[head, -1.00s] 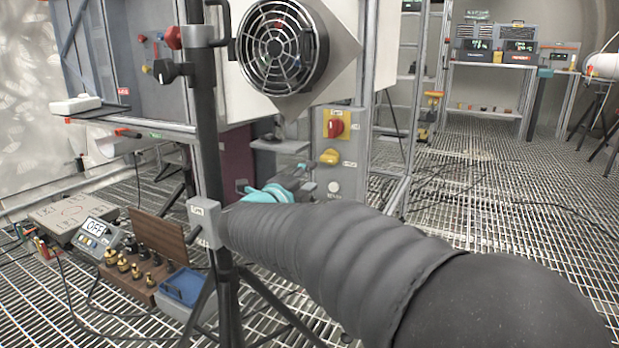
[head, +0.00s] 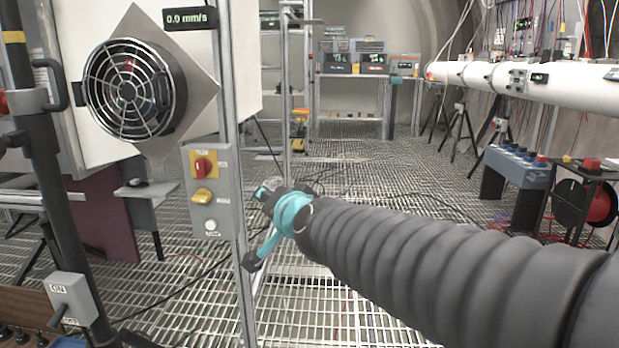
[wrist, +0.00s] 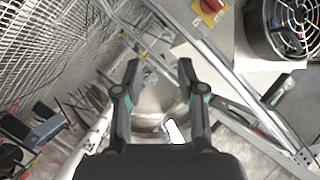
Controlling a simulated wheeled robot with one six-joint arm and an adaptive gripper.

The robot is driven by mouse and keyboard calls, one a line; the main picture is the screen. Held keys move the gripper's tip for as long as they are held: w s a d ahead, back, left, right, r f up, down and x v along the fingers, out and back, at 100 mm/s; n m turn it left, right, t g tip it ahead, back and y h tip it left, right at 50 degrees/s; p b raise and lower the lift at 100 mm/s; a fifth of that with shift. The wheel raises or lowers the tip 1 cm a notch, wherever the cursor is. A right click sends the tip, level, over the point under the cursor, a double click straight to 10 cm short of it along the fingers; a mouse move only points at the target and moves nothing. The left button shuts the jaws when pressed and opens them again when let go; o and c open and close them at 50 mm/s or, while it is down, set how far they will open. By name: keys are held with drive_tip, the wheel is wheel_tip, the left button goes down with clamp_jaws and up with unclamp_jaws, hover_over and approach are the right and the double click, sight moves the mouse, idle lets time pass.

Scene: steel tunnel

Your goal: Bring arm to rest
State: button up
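My arm (head: 450,262) in its dark ribbed sleeve reaches in from the lower right of the head view to a teal wrist joint (head: 293,213). It is extended over the grated floor in front of a metal post. The fingers cannot be made out clearly in the head view. In the wrist view my gripper (wrist: 158,72) is open, with its two dark fingers apart and nothing between them. The wrist picture is tilted.
A control box (head: 205,192) with a red knob is on the post just left of my wrist. A round fan (head: 130,90) is at upper left, and a switch box (head: 72,300) is lower left. A blue-grey case (head: 518,165) and white pipe (head: 470,76) are right. Grated floor between is open.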

drive_tip(key=s+d+f+n+g+h+p, duration=0.2)
drive_tip(key=s+d+f, duration=0.4)
drive_tip(key=s+d, duration=0.5)
drive_tip(key=s+d+f+n+g+h+p, duration=0.2)
drive_tip(key=s+d+f+g+h, duration=0.2)
drive_tip(key=s+d, duration=0.7)
wheel_tip(320, 180, down, 3)
drive_tip(key=shift+s+d+f+n+g, duration=0.1)
drive_tip(key=shift+s+d+n+g, duration=0.25)
drive_tip(key=shift+s+g, duration=0.7)
